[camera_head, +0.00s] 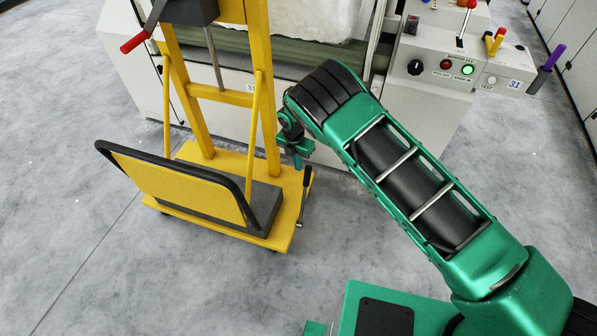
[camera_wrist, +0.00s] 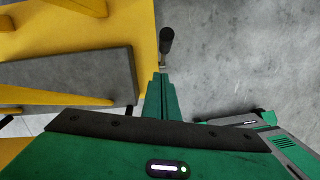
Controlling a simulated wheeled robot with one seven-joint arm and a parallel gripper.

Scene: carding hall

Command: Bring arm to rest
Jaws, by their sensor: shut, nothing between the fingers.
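My arm is green with black covers and reaches from the lower right toward the middle of the head view. My gripper (camera_head: 298,161) hangs at its end, to the right of the yellow cart's post. In the wrist view my gripper (camera_wrist: 157,82) shows its green fingers together, with nothing between them. A black-handled lever (camera_wrist: 167,40) stands just beyond the fingertips in that view. The lever (camera_head: 305,190) also shows below my gripper in the head view, at the cart's right edge. I cannot tell whether the fingertips touch it.
The yellow cart (camera_head: 240,233) with a black-edged panel (camera_head: 180,187) stands close to my gripper. Behind it is a pale machine with a control panel (camera_head: 455,68) of knobs and levers. Grey floor (camera_head: 60,230) is clear at the left.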

